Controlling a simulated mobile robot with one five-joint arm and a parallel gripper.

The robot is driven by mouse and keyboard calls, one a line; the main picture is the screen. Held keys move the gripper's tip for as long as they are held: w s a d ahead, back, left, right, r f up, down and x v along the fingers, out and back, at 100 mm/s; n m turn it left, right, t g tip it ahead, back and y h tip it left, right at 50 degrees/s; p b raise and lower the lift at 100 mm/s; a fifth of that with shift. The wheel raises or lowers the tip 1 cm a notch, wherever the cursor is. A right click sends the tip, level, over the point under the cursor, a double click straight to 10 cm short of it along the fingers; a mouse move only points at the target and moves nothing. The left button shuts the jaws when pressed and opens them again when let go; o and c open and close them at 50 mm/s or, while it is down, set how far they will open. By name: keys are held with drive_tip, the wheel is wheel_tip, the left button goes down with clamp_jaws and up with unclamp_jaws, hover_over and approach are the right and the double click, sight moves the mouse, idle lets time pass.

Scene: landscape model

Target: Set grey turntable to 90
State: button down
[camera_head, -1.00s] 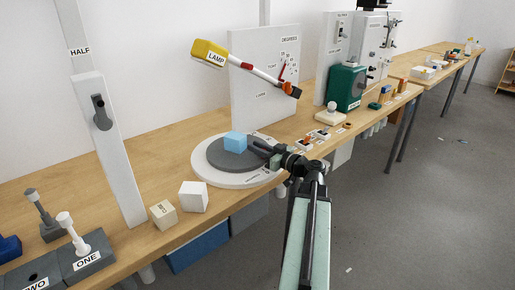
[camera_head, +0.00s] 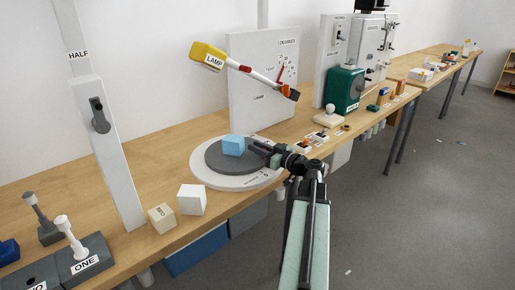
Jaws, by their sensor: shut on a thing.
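The grey turntable (camera_head: 222,163) is a dark disc on a round white base (camera_head: 210,180) on the bench. A light blue cube (camera_head: 233,146) sits on the disc toward its far side. My gripper (camera_head: 264,151) reaches in from the right and is shut at the right edge of the disc, beside the cube and apart from it. The part of the turntable between the jaws is hidden by the dark fingers. Small marks on the front rim of the base are too small to read. A white board (camera_head: 262,110) labelled DEGREES with a red pointer (camera_head: 282,73) stands behind.
A white cube (camera_head: 192,199) and a beige cube (camera_head: 161,217) stand at the front left. A white post (camera_head: 115,170) stands left, a green box (camera_head: 346,88) right.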

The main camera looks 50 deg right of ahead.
drive_tip(key=shift+a, duration=0.1)
idle(0.6)
drive_tip(key=c, duration=1.3)
unclamp_jaws()
drive_tip(key=s, duration=0.7)
drive_tip(key=shift+s+d, duration=0.35)
drive_tip(key=shift+s, duration=0.05)
